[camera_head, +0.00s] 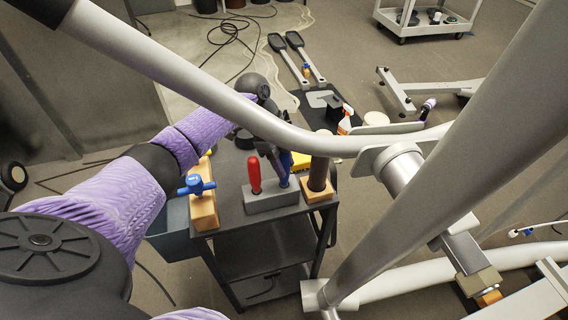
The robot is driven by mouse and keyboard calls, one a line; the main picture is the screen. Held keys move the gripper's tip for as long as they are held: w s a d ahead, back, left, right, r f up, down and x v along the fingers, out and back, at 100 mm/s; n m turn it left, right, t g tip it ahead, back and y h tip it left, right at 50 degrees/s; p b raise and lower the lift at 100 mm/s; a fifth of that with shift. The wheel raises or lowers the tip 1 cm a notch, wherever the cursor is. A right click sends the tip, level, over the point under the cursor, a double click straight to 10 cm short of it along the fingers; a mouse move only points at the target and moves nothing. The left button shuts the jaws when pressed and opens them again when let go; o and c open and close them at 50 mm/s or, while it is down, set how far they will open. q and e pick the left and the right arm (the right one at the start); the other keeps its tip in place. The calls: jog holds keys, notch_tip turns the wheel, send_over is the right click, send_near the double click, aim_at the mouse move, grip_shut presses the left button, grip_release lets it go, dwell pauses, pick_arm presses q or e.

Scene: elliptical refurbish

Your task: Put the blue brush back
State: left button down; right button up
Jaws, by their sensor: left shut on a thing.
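My left arm in its purple cover reaches from the left over the small dark cart. My left gripper (272,152) is shut, with its fingers at the top of a blue handle (286,165), which I take to be the blue brush. The handle is upright over the right end of a grey block (268,200) on the cart top. I cannot tell whether its lower end sits in the block or just above it. A red-handled tool (254,174) stands upright in the block's left part. My right gripper is not in view.
The elliptical's pale bars (450,150) cross above and right of the cart.

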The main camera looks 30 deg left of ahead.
pick_arm(q)
jog(key=shift+c, duration=1.9)
grip_release()
jog(key=p+v, duration=0.2)
jog(key=v, duration=1)
jog(key=shift+p, duration=0.3)
jog(key=shift+r, duration=0.1)
